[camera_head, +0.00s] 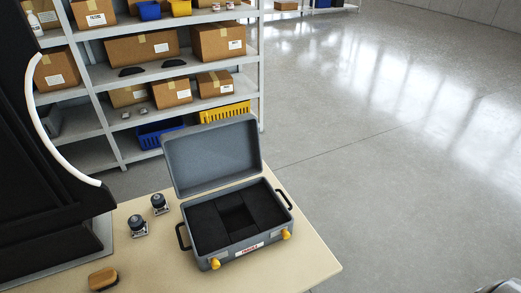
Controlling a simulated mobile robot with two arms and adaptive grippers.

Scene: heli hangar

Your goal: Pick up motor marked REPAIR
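Two small dark motors with silvery bases stand upright on the beige table (300,262), left of an open grey case. The nearer motor (138,227) is a little left of the farther motor (159,204). Their markings are too small to read, so I cannot tell which one says REPAIR. The grey case (222,258) has its lid raised at the back and dark foam inside with an empty square recess in the middle.
A brush-like wooden block (102,279) lies at the table's front left. A large black panel with a white curved edge (62,150) stands at the left. Metal shelves (180,75) with cardboard boxes and bins stand behind. The floor (390,150) to the right is clear.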

